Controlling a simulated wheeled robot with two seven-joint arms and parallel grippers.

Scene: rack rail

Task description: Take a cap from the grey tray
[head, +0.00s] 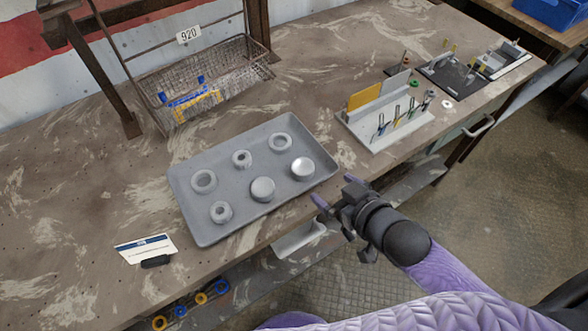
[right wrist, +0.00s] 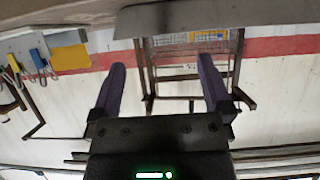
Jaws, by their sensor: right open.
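The grey tray (head: 236,228) lies on the brown bench in the head view. Two solid silver caps (head: 262,189) (head: 302,168) sit in its front right part. Several ring-shaped pieces with centre holes, such as one ring (head: 204,181), sit around them in the tray. My right gripper (head: 335,189) is open and empty, just off the tray's right front corner by the bench edge. Its two purple fingers stand apart in the right wrist view (right wrist: 161,66), with nothing between them; a grey edge, probably the tray's, crosses the top there. My left gripper is not in view.
A wire basket (head: 215,85) with blue and yellow items stands behind the tray. A white tool holder (head: 385,125) stands to the right. A small sign card (head: 146,249) stands at the left front. Bare bench lies left of the tray.

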